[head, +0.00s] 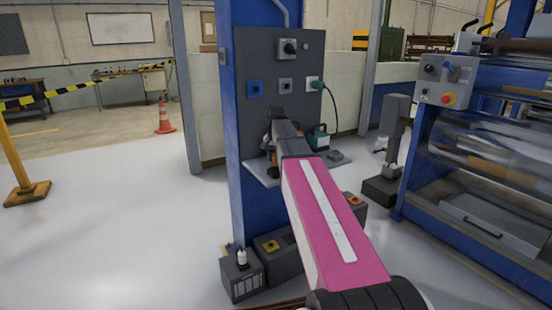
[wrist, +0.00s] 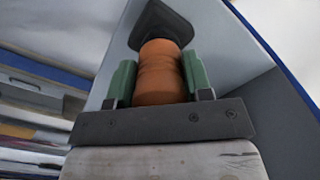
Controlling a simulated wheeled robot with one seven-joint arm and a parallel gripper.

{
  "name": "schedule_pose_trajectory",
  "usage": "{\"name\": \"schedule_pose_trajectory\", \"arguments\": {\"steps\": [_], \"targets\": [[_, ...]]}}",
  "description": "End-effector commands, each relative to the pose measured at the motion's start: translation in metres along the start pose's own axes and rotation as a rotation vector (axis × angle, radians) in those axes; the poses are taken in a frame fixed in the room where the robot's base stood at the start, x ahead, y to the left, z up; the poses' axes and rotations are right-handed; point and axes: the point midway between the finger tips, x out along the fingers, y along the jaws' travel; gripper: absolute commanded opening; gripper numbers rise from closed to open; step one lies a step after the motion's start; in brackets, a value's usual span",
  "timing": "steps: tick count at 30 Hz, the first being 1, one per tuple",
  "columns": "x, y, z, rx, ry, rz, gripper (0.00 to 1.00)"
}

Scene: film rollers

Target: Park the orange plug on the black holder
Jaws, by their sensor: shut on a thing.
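The orange plug (wrist: 160,72) is between the two green finger pads of my gripper (wrist: 159,78) in the wrist view. My gripper is shut on it. A dark, wide-ended piece (wrist: 162,24) shows just beyond the plug; I cannot tell whether it is the black holder or part of the plug. In the head view a bit of orange (head: 272,163) shows below my gripper (head: 270,142), close above the grey shelf (head: 258,172). My forearm and wrist hide much of the shelf, and I cannot make out the holder there.
A green and white device (head: 318,139) sits right on the shelf. Dark boxes (head: 242,276) stand below. A roller machine (head: 490,130) is at right.

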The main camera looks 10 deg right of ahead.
Motion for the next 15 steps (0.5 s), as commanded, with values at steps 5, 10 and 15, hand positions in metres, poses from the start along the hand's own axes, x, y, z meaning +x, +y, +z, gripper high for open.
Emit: {"name": "schedule_pose_trajectory", "arguments": {"steps": [5, 10, 15], "targets": [[0.0000, 0.0000, 0.0000, 0.000, 0.000, 0.000, 0.03], [0.0015, 0.0000, 0.0000, 0.000, 0.000, 0.000, 0.03], [0.0043, 0.0000, 0.0000, 0.000, 0.000, 0.000, 0.03]]}}
